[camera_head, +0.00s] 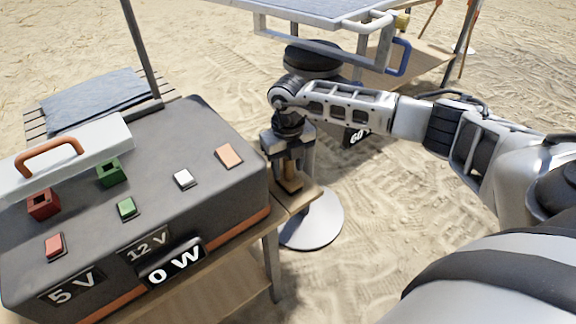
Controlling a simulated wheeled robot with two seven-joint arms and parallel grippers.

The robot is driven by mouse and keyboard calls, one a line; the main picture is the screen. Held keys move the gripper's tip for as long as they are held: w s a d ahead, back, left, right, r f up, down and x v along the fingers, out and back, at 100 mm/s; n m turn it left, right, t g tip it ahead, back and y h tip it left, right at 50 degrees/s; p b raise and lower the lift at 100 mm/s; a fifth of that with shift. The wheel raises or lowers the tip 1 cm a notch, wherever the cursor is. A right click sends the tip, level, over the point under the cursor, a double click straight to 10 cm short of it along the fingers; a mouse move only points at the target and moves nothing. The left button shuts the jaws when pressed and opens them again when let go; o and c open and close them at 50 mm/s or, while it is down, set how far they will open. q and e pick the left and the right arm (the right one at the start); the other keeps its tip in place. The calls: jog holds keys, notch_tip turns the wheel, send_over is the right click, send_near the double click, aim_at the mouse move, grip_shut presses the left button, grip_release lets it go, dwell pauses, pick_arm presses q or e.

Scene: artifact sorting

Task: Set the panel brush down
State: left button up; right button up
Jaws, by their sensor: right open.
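My right gripper (290,182) reaches in from the right and points down at the right end of the wooden table (293,204), beside the dark box. Its jaws are open. A tan-brown piece, which looks like the panel brush (289,174), stands between the fingers at the tabletop. The fingers hide much of it, and I cannot tell whether they touch it. My left gripper is not in view.
The dark box (215,130) fills the table's left, with coloured sockets, buttons and a "0 W" display (172,262). A panel frame with a blue handle (399,57) stands behind my right arm. A round grey base (318,222) stands beside the table. Open sand lies right.

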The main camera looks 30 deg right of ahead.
notch_tip(320, 180, up, 16)
jog(key=p, duration=0.1)
jog(key=shift+w+d+f, duration=0.15)
jog(key=shift+d+f, duration=0.05)
jog(key=shift+f, duration=0.1)
dwell(0.4)
